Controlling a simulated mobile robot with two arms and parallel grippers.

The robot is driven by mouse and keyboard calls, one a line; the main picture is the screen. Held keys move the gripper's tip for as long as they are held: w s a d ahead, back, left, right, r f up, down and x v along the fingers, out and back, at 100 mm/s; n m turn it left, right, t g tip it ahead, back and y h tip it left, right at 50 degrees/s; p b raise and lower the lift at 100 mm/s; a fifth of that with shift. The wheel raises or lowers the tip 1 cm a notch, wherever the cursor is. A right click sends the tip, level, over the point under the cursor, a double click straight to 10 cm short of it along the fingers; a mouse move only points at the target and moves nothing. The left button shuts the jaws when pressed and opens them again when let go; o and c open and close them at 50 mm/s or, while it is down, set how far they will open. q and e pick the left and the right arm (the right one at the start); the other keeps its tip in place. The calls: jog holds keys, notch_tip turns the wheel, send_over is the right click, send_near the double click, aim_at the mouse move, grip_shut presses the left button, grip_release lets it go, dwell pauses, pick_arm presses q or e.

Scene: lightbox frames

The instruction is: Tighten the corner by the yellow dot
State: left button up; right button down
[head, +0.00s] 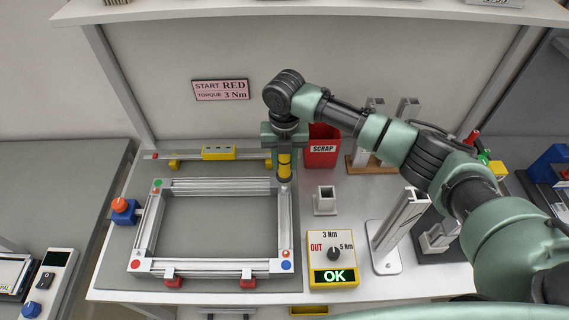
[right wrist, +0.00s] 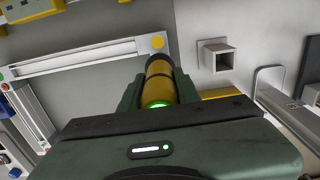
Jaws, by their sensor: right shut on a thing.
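An aluminium frame (head: 218,184) lies on a grey mat, with a green dot (head: 157,183), a red dot (head: 134,265) and a blue dot (head: 286,266) at three corners. The yellow dot (right wrist: 157,41) shows in the right wrist view just beyond the tool; the tool hides that corner in the head view. My right gripper (head: 284,150) is shut on a yellow and black driver (head: 284,166), held upright at the far right corner. A green ring glows on the driver (right wrist: 158,82). Whether its tip touches the screw is hidden. My left gripper is out of view.
A torque box (head: 318,240) with a dial reads OK. A sign (head: 220,90) reads START RED, TORQUE 3 Nm. A red scrap bin (head: 321,150) and metal profile pieces (head: 324,202) stand right of the frame. Red clamps (head: 172,281) and an orange-knobbed blue clamp (head: 124,216) edge it.

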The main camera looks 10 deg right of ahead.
jog(key=shift+s+f, duration=0.15)
jog(key=shift+s, duration=0.05)
jog(key=shift+w+r+p, duration=0.25)
jog(key=shift+r+p, duration=0.2)
jog(key=shift+r, duration=2.1)
